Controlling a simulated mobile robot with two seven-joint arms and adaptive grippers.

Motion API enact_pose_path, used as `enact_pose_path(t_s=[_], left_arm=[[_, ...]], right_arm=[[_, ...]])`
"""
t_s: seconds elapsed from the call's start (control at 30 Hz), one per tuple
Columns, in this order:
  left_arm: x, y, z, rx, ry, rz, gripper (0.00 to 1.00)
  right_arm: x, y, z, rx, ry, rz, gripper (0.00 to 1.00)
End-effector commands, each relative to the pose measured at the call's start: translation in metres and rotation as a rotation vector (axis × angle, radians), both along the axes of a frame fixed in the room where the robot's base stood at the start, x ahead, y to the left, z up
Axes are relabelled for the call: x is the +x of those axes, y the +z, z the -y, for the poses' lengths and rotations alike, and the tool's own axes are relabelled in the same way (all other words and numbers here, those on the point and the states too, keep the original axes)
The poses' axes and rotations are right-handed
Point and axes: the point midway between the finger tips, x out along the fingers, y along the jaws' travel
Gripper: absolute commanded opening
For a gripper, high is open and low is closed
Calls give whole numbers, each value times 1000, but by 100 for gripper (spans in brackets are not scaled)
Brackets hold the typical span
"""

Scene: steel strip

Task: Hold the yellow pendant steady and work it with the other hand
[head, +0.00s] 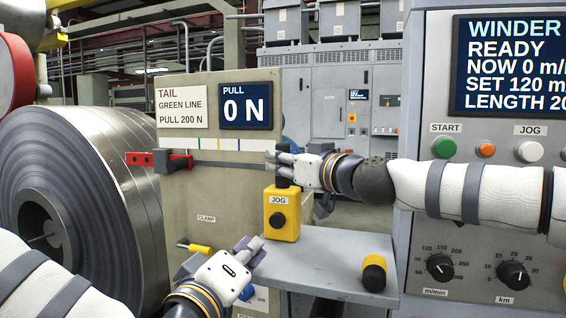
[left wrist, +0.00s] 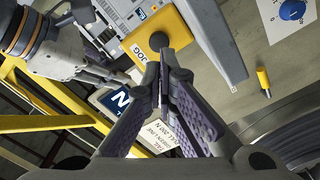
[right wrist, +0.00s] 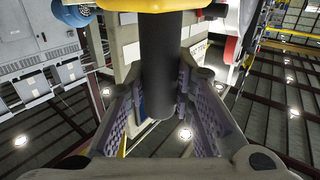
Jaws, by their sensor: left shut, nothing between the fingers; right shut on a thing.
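The yellow pendant (head: 284,228), labelled JOG, hangs upright above the grey shelf's left end, with a black button on its front. My right gripper (head: 277,165) is shut on its dark upper stem, which fills the space between the fingers in the right wrist view (right wrist: 160,60). My left gripper (head: 254,246) is shut and empty, low and left of the pendant in the head view. In the left wrist view its fingertips (left wrist: 165,58) appear near the black button (left wrist: 158,40); I cannot tell whether they touch it.
A large steel coil (head: 75,180) stands at left. A beige stand (head: 210,200) shows PULL 0 N, with a red clamp (head: 142,159). The grey shelf (head: 340,262) carries a yellow-and-black piece (head: 374,273). The control panel (head: 480,195) at right reads WINDER READY, NOW 0.

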Motion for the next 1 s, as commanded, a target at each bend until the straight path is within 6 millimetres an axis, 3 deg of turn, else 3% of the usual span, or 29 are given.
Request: enact_pose_path(t_s=[0.17,0.3,0.37,0.53,0.7,1.0], left_arm=[[13,19,-3,149,-49,190,0],[19,43,-3,485,-167,552,0],[15,44,-2,640,-230,699,0],[-2,26,-4,995,-399,1009,0],[-12,9,-9,1144,-490,1132,0],[-13,8,-9,1151,-498,1141,0]], right_arm=[[0,-6,-1,-4,4,-9,0],[0,-6,-1,-4,4,-9,0],[0,-7,-1,-4,4,-9,0],[0,-7,-1,-4,4,-9,0],[0,-7,-1,-4,4,-9,0],[0,-7,-1,-5,4,-10,0]])
